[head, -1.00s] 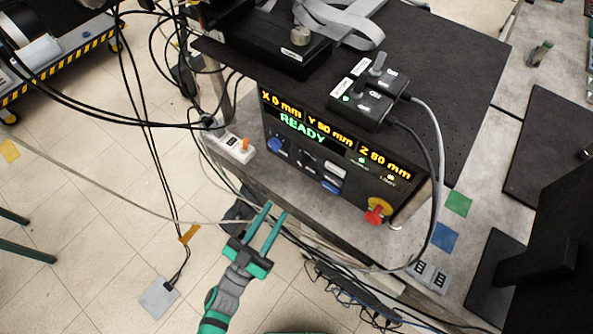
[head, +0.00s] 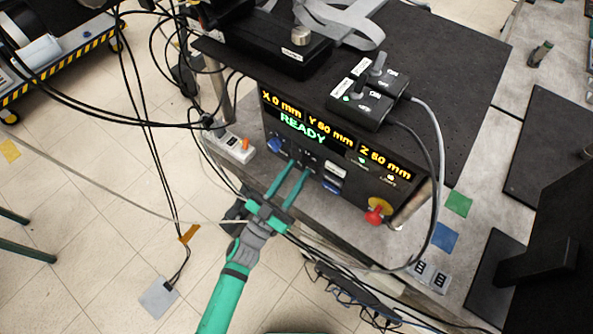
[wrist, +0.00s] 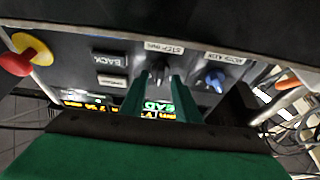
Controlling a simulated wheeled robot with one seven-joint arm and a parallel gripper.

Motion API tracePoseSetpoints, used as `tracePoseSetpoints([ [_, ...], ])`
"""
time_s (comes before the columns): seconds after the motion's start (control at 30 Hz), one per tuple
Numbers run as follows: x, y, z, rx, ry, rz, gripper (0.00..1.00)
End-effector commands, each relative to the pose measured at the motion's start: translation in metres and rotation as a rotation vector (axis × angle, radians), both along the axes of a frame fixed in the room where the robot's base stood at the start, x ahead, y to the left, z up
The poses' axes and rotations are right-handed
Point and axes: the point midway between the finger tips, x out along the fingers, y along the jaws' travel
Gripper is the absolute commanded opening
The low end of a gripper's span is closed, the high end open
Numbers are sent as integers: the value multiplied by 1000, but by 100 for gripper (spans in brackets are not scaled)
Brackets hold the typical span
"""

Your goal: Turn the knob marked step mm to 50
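The step mm knob (wrist: 158,66) is small and dark, under a white label reading STEP mm in the wrist view. My gripper (wrist: 159,77) is open, its two green fingers at the panel, one to each side of this knob in that view. I cannot tell whether they touch it. In the head view my gripper (head: 299,167) reaches to the lower front of the control box. The knob's pointer setting is too small to read. The display (head: 303,127) reads X 0 mm, Y 50 or 60 mm, Z 50 or 60 mm and READY.
A blue knob (wrist: 215,79) sits beside the step knob. BACK (wrist: 109,58) and another button are on its other side. A red and yellow stop button (head: 376,213) is at the box's right end. A white switch unit (head: 230,145) lies at left. Cables hang around the bench.

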Motion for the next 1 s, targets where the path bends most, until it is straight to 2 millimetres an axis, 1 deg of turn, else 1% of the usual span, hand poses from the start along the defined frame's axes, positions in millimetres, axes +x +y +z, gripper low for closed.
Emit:
tracePoseSetpoints([
  [0.13,5,-5,3,-1,0,-1,29],
  [0.4,6,-5,3,-1,0,0,29],
  [0.47,6,-5,3,-1,0,0,15],
  [0.5,6,-5,3,-1,0,0,5],
  [0.53,6,-5,3,-1,0,0,0],
  [0.8,6,-4,3,6,-5,0,0],
  [1.0,6,-3,3,59,-42,1,0],
])
